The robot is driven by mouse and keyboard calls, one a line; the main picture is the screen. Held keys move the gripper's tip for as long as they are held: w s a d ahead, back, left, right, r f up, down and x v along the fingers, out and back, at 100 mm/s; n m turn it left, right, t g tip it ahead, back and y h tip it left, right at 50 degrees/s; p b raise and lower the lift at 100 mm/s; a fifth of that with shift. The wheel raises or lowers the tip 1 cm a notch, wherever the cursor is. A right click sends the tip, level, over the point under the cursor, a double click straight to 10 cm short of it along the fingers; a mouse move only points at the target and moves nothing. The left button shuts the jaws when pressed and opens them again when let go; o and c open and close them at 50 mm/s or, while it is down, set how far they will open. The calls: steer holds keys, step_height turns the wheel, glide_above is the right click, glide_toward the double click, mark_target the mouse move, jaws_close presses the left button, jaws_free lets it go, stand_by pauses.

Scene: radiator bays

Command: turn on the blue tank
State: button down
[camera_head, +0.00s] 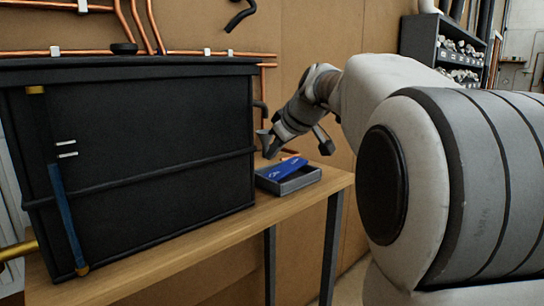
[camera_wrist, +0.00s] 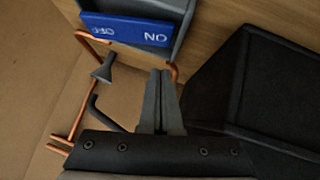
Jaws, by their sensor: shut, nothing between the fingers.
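A black tank (camera_head: 140,130) stands on the wooden table at the left; a vertical gauge tube on its front shows blue (camera_head: 66,215) in its lower part. Beside the tank's right side is a grey open-topped box (camera_head: 292,185) with a blue rocker switch (camera_head: 284,169), which sits tilted, its right end higher. In the wrist view the blue switch (camera_wrist: 125,31) carries white lettering, upside down: ON at right, a partly foreshortened word at left. My gripper (camera_head: 273,150) is shut and empty, just behind and above the box. Its fingertips (camera_wrist: 164,75) appear apart from the switch.
Copper pipes (camera_head: 150,25) run along the wall behind the tank. A thin copper pipe with a grey cone (camera_wrist: 103,70) and a black hook (camera_wrist: 98,107) are near my fingers. Shelves (camera_head: 450,45) stand at the back right. The wooden table (camera_head: 215,235) is bare in front of the tank.

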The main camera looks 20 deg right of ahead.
steer(key=v, duration=0.8)
steer(key=shift+p, duration=0.4)
steer(key=shift+s+d+r, duration=0.1)
steer(key=shift+r, duration=0.05)
